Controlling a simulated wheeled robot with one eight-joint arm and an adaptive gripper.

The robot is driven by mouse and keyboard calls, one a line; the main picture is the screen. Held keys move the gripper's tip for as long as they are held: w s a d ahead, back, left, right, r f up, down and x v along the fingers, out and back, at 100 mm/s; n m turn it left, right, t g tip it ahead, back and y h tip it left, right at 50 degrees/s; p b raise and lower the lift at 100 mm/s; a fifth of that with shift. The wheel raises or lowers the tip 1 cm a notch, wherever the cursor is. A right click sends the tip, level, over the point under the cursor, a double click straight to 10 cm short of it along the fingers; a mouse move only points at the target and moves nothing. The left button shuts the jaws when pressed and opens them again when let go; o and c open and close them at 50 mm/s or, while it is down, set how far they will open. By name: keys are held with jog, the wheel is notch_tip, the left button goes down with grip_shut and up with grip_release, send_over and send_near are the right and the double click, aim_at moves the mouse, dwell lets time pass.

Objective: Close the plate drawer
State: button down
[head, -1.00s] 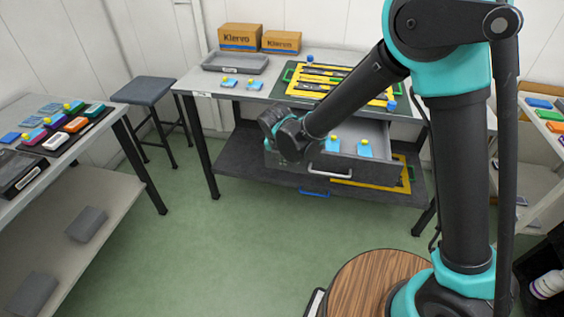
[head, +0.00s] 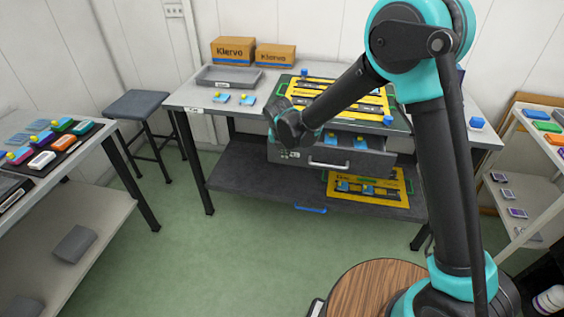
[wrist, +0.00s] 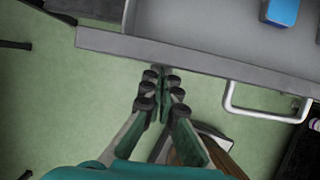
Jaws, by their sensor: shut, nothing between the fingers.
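The plate drawer (head: 366,163) is grey, with a pale bar handle (head: 328,165), and hangs under the middle table. It stands partly open, with blue pieces (head: 361,142) with yellow tops visible inside. In the wrist view its front panel (wrist: 215,62) crosses the picture, with the handle (wrist: 262,112) to the right and a blue piece (wrist: 282,12) inside. My gripper (wrist: 161,88) is shut and empty, its fingertips at the outer side of the front panel, left of the handle. I cannot tell whether they touch. In the head view my arm's end hides the drawer's left part.
The middle table (head: 190,97) carries a grey tray (head: 229,77), boxes and a yellow plate. A lower shelf (head: 250,184) holds another yellow plate (head: 368,190). A stool (head: 138,104) stands left. Green floor (head: 215,260) is clear in front.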

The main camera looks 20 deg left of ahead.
jog(key=w+a, duration=0.1)
jog(key=w, duration=0.3)
jog(key=w+a, duration=0.1)
jog(key=w, duration=0.3)
jog(key=w+a, duration=0.1)
jog(key=w, duration=0.3)
jog(key=shift+w, duration=0.25)
